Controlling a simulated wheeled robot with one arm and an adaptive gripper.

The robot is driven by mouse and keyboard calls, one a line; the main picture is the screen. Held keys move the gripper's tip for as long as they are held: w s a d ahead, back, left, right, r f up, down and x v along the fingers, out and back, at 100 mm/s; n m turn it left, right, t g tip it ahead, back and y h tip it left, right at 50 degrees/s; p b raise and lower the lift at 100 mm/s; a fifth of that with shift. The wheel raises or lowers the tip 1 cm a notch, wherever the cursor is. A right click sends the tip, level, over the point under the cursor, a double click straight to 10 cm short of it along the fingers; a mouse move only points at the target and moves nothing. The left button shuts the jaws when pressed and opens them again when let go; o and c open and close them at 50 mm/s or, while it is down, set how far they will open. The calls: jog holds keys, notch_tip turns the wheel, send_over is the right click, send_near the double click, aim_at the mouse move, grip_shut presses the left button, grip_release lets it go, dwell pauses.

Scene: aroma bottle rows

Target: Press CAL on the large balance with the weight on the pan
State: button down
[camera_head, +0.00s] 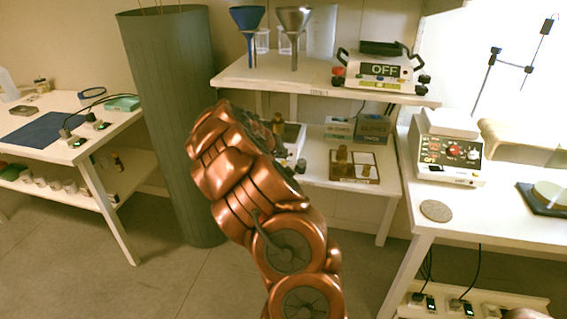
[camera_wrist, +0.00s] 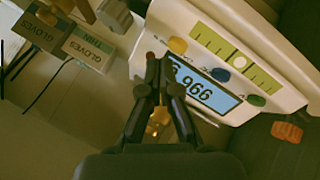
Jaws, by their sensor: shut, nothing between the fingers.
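A white balance (camera_wrist: 215,30) fills the upper right of the wrist view, with a lit display (camera_wrist: 205,92) whose digits are partly hidden by my fingers. Along its panel are a red button (camera_wrist: 151,55), a yellow button (camera_wrist: 177,45), a blue button (camera_wrist: 220,74) and a green button (camera_wrist: 256,100). No CAL label is readable. My gripper (camera_wrist: 157,62) is shut and empty, its tips close by the red button; I cannot tell whether they touch. In the head view a white device (camera_head: 295,130), partly hidden by my arm, has a brass weight (camera_head: 278,122) at its top.
Glove boxes (camera_head: 372,129) and a case with brass weights (camera_head: 354,167) are right of my arm on the lower shelf. An upper shelf (camera_head: 300,82) hangs above. Another instrument reading OFF (camera_head: 385,70) stands there. A further one (camera_head: 448,155) stands on the right table.

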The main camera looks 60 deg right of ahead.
aim_at(283, 162)
jog(key=shift+f+b, duration=0.8)
jog(key=shift+b, duration=0.4)
dwell(1.1)
dwell(0.4)
jog(key=shift+r, duration=0.8)
jog(key=shift+r, duration=0.1)
jog(key=shift+r+p, duration=0.7)
jog(key=shift+r, duration=1.7)
